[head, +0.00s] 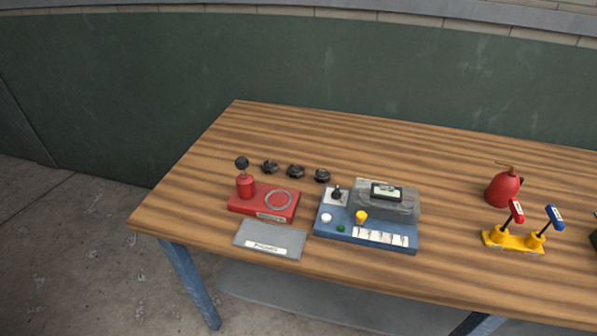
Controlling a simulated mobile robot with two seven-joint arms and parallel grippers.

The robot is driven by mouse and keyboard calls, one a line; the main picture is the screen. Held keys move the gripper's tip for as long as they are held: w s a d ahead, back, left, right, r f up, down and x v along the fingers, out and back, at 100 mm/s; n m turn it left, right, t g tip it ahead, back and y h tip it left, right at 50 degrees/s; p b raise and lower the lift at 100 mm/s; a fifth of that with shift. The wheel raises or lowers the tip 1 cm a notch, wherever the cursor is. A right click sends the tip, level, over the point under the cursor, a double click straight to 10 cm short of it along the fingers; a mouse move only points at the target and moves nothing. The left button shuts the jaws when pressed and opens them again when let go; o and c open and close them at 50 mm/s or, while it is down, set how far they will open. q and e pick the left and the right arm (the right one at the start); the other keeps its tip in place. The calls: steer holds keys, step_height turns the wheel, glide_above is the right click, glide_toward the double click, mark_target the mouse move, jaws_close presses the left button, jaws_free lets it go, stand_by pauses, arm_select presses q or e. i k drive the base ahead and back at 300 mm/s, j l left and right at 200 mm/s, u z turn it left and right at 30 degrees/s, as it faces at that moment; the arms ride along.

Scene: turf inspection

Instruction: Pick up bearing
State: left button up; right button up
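Three small dark round pieces that may be bearings lie in a row on the wooden table (400,150), behind the red and blue devices: a left one (270,167), a middle one (296,171) and a right one (322,175). They are apart from each other, and too small to show their detail. A red base (245,207) in front of them carries a red post with a black knob and a pale metal ring (278,199). Neither of my grippers is in view.
A grey labelled plate (270,238) lies before the red base. Right of it stands a blue panel (345,236) with buttons and a meter. Farther right are a red can (503,188) and a yellow base (513,243) with two levers. The table's back middle is clear.

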mark_target(295, 170)
steer(key=z, duration=1.5)
steer(key=k+j, duration=0.1)
steer(key=k, duration=0.45)
steer(key=k+j, duration=0.15)
steer(key=k, duration=0.4)
steer(key=z, duration=0.05)
